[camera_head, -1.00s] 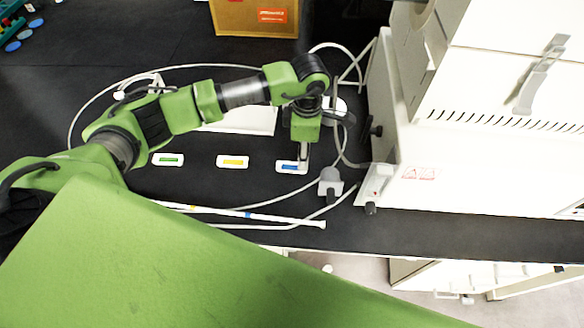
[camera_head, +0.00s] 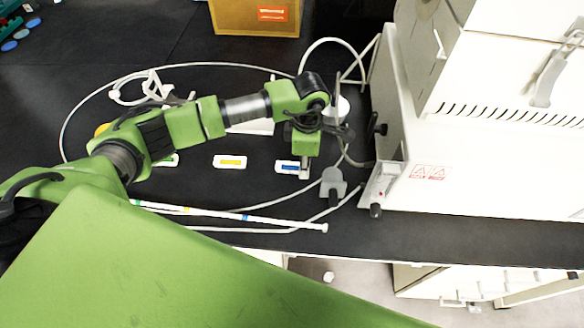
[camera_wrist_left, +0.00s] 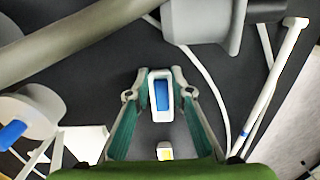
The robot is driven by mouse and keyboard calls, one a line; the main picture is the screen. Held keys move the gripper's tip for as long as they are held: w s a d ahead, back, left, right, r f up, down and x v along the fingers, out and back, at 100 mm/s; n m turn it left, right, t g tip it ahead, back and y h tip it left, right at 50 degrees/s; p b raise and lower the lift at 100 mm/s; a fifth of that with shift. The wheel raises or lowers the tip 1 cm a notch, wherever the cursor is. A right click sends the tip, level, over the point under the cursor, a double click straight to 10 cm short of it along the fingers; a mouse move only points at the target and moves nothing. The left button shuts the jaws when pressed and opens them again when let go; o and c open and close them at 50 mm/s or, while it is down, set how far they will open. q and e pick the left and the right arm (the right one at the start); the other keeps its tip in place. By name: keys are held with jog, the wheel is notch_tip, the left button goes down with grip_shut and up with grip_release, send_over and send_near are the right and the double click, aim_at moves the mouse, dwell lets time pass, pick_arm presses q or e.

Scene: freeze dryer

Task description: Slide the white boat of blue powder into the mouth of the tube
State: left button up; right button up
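The white boat of blue powder (camera_head: 284,169) lies on the black bench, at the right end of a row of boats. My left gripper (camera_wrist_left: 161,78) points down over it, with one fingertip along each long side in the left wrist view. The boat's blue powder (camera_wrist_left: 161,94) shows between the fingers. The tips are very close to its sides; I cannot tell whether they press on it. A long white tube (camera_head: 285,222) with coloured bands lies on the bench nearer the front; its right end is near the bench edge. My right gripper is not seen.
A boat with yellow powder (camera_head: 230,162) and one with green powder, partly behind my arm, lie to the left. A grey clamp-like part (camera_head: 333,183) stands close right of the gripper. The white machine (camera_head: 480,170) fills the right. Pale hoses loop around.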

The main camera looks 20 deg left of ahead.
pick_arm(q)
jog(key=shift+r, duration=0.1)
jog(key=shift+r, duration=0.2)
jog(key=shift+r+p, duration=1.75)
jog(key=shift+r, duration=1)
jog(key=shift+a+f, duration=0.1)
